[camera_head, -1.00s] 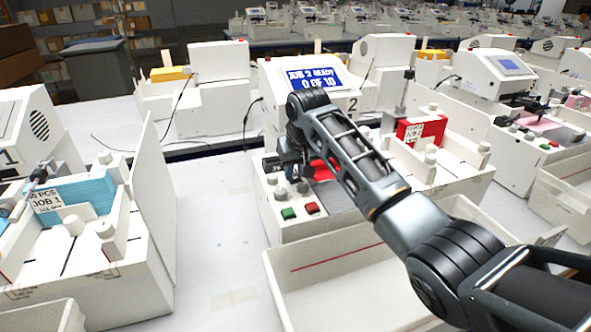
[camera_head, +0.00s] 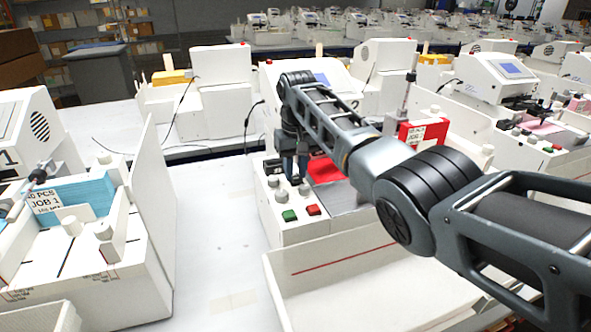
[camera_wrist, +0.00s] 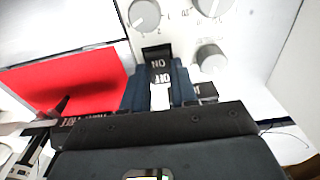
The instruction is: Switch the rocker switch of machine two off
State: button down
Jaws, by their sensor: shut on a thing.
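Machine two (camera_head: 285,230) is the white plotter in the middle of the head view, with a "2" on its housing and red sheet material (camera_head: 326,170) on its bed. In the wrist view its black rocker switch (camera_wrist: 157,58) shows an ON label and an OFF label below it, beside grey knobs (camera_wrist: 144,15). My gripper (camera_wrist: 160,98) has its dark blue fingers on either side of the switch's lower, OFF-marked part, closed on it. A white piece shows between the fingers. In the head view my gripper (camera_head: 290,176) points down at the panel; the switch is hidden there.
Green (camera_head: 289,215) and red (camera_head: 313,210) buttons sit at the panel's front, near several knobs. Machine one (camera_head: 70,240) stands left behind a tall white side panel (camera_head: 152,205). An empty white bin (camera_head: 350,265) lies in front. White tabletop (camera_head: 215,220) between the machines is clear.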

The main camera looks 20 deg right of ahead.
aim_at(296, 178)
jog(key=c, duration=0.9)
grip_release()
jog(key=shift+s+r+b, duration=0.15)
jog(key=shift+r+b, duration=0.15)
jog(key=shift+r, duration=1.65)
jog(key=shift+s+r+b, duration=0.1)
jog(key=shift+r+b, duration=0.2)
jog(key=shift+r, duration=1.65)
